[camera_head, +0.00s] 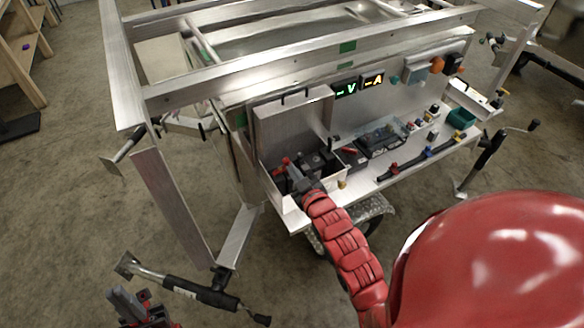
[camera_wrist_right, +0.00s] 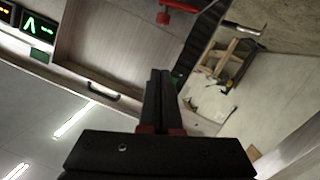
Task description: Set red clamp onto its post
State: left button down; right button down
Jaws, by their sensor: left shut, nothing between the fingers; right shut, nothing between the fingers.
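A red piece (camera_head: 285,160), which looks like the red clamp, is at the left end of the open metal box on the trailer front. It also shows at the top of the right wrist view (camera_wrist_right: 176,6). My right gripper (camera_head: 291,170) is shut and empty, its fingertips close beside the red piece; I cannot tell whether they touch. In the right wrist view its fingers (camera_wrist_right: 160,78) are pressed together, apart from the red piece in the picture. The post is not clearly visible. My left gripper (camera_head: 115,294) is shut and empty at the lower left, away from the box.
A black battery-like block (camera_head: 318,162) sits in the box, whose lid (camera_head: 291,118) stands raised behind it. A shelf to the right holds a black device (camera_head: 380,138) and a cable with coloured connectors (camera_head: 430,155). A jack (camera_head: 190,287) lies near my left gripper.

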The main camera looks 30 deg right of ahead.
jog(key=p, duration=0.3)
send_over(288, 161)
jog(key=s+a, duration=0.2)
jog(key=a, duration=0.1)
jog(key=f, duration=0.2)
jog(key=shift+w+d+f+p, duration=0.1)
jog(key=shift+d+f+p, duration=0.15)
jog(key=shift+f, duration=0.4)
jog(key=shift+w+d+f+p, duration=0.15)
jog(key=shift+d+f, duration=0.2)
jog(key=shift+f, duration=0.25)
jog(key=shift+s+d+f, duration=0.1)
jog(key=shift+d+f, duration=0.15)
jog(key=shift+f, duration=0.3)
jog(key=d+f+b, duration=0.1)
jog(key=b, duration=0.4)
jog(key=shift+d+f+m, duration=0.1)
jog(key=shift+f+m, duration=0.1)
jog(key=shift+m, duration=0.2)
jog(key=shift+d+b, duration=0.35)
jog(key=shift+b, duration=0.05)
jog(key=shift+r, duration=0.15)
jog(key=shift+a, duration=0.1)
